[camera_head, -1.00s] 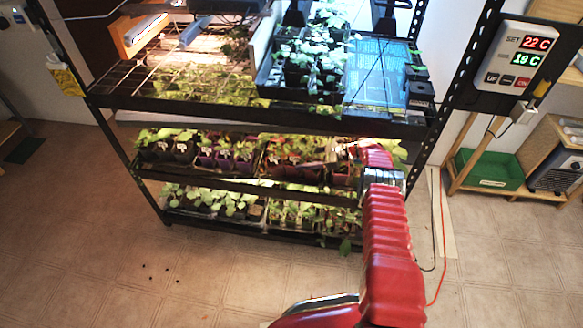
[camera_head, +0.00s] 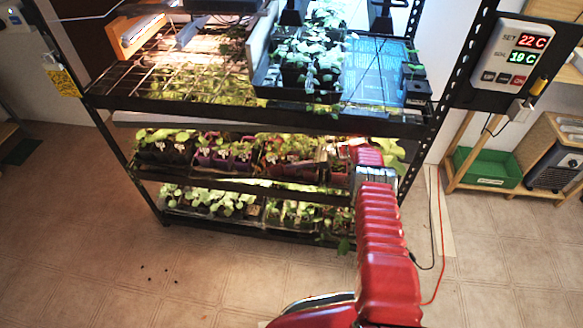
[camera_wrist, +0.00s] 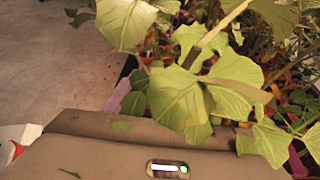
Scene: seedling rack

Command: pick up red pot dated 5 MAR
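My red arm reaches into the middle shelf of the rack in the head view. My gripper (camera_head: 362,153) is at the right end of the plant row there, and its fingers are hard to make out. Dark reddish pots (camera_head: 290,172) stand in that row, left of the gripper. No 5 MAR date is readable on any pot. In the wrist view, large green leaves (camera_wrist: 178,95) hang close in front of the camera and cover much of the view. A grey-brown body with a small lit window (camera_wrist: 168,168) fills the bottom. No finger gap shows.
Purple pots (camera_head: 225,160) and black pots (camera_head: 165,150) stand farther left on the same shelf. The upper shelf edge (camera_head: 250,113) runs above my arm, and a rack post (camera_head: 440,115) stands to its right.

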